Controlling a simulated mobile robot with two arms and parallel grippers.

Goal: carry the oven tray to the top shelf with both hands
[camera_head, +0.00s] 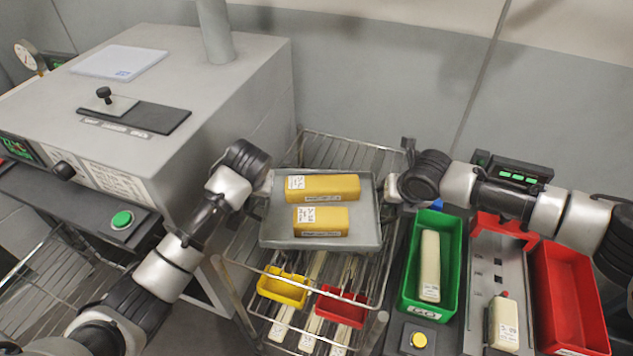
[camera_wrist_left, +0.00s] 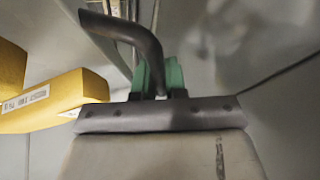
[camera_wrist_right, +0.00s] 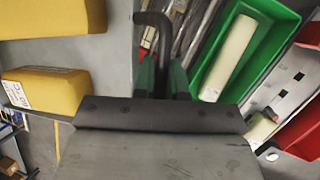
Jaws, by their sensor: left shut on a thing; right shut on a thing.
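The grey metal oven tray (camera_head: 273,228) is at the wire shelf rack, with two yellow blocks on it, a far one (camera_head: 335,187) and a near one (camera_head: 322,222). The blocks bear white labels. My left gripper (camera_head: 262,182) is shut at the tray's left side; the left wrist view shows a dark curved handle (camera_wrist_left: 130,35) at its green fingertips (camera_wrist_left: 155,78). My right gripper (camera_head: 390,187) is shut at the tray's right side; the right wrist view shows another dark handle (camera_wrist_right: 158,35) at its fingertips (camera_wrist_right: 162,78). Whether the tray touches the top shelf (camera_head: 350,150) is hard to tell.
A grey oven-like machine (camera_head: 220,95) stands at left. Below the tray, a lower rack level holds a yellow bin (camera_head: 283,288) and a red bin (camera_head: 342,308). To the right are a green bin (camera_head: 408,285) with a pale block (camera_head: 430,265) and a red bin (camera_head: 570,300).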

